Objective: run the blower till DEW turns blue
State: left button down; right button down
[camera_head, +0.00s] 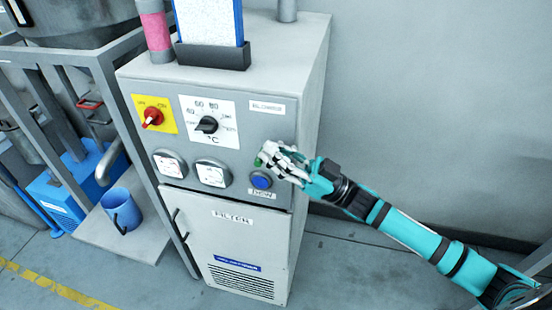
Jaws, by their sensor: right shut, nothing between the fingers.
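A grey cabinet (250,85) with a control panel stands in the middle. A round blue lamp or button (261,180) sits on its panel, above a small label that seems to read DEW (262,195). My right gripper (266,158) comes in from the right, shut and empty, with its fingertips at a small green button (258,162) just above the blue one. The fingers partly cover the green button, and I cannot tell whether they press it. A label that seems to read BLOWER (267,107) is higher up. My left gripper is not in view.
The panel also has a red knob on yellow (151,117), a black temperature dial (206,125) and two gauges (212,174). Below is the FILTER door (225,240). A blue mug (121,210) stands on a ledge at left. The wall side at right is clear.

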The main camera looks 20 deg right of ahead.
jog(key=shift+s+a+f+n+g+y+b, duration=0.1)
jog(key=shift+f+n+g+y+b, duration=0.25)
jog(key=shift+n+g+b, duration=1)
jog(key=shift+f+n+g+y+b, duration=0.1)
jog(key=shift+f+n+g+b, duration=0.55)
jog(key=shift+n, duration=1.4)
jog(key=shift+s+a+f+n+g+y+b, duration=0.1)
jog(key=shift+f+n+g+y+b, duration=0.15)
jog(key=shift+n+g+b, duration=0.9)
jog(key=shift+n+g+p, duration=0.25)
jog(key=shift+n+p, duration=0.05)
jog(key=shift+n, duration=0.45)
